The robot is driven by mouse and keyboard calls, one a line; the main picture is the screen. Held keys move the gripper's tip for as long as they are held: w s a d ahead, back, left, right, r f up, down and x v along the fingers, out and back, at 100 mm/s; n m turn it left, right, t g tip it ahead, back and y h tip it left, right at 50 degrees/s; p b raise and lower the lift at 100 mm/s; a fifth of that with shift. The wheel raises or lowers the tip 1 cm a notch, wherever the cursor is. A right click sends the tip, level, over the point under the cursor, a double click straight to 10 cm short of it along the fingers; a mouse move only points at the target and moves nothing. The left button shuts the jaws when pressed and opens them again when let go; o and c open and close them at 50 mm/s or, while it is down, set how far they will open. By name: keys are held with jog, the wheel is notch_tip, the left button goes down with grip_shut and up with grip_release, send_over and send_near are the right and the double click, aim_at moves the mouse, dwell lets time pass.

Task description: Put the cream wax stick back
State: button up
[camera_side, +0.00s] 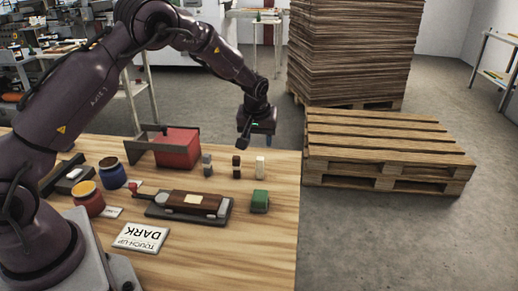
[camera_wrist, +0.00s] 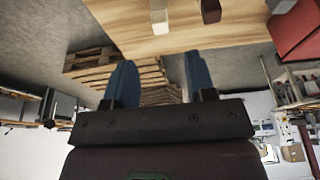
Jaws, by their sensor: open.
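The cream wax stick (camera_side: 260,166) stands upright on the wooden table near its right edge, at the right end of a short row. A dark brown stick (camera_side: 236,167) and a grey stick (camera_side: 207,164) stand to its left. My gripper (camera_side: 258,137) is open and empty, above and apart from the row. In the wrist view the blue fingers (camera_wrist: 159,65) are spread with nothing between them. The cream stick (camera_wrist: 159,16) and brown stick (camera_wrist: 210,11) show beyond the fingertips, at the top edge.
A red box (camera_side: 177,147) in a dark frame stands left of the sticks. In front are a dark tray (camera_side: 165,211) carrying a brown piece, a green block (camera_side: 260,201), two jars (camera_side: 89,199) (camera_side: 112,172) and a "TOUCH-UP DARK" card (camera_side: 141,238). Pallets (camera_side: 385,145) stand beyond the table.

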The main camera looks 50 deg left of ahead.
jog(key=s+d+r+m+t+h, duration=0.1)
jog(key=s+d+r+m, duration=0.15)
jog(key=s+r, duration=0.5)
jog(key=s+d+r+m+t+h, duration=0.1)
jog(key=s+d+r, duration=0.35)
jog(key=r, duration=0.65)
jog(key=s+d+r+m, duration=0.1)
jog(key=s+d+m, duration=0.1)
jog(key=s, duration=0.8)
jog(key=s+d+r+m+t, duration=0.1)
jog(key=s+d+m, duration=0.2)
jog(key=s, duration=0.6)
jog(key=shift+s+r, duration=0.35)
jog(key=shift+m, duration=0.25)
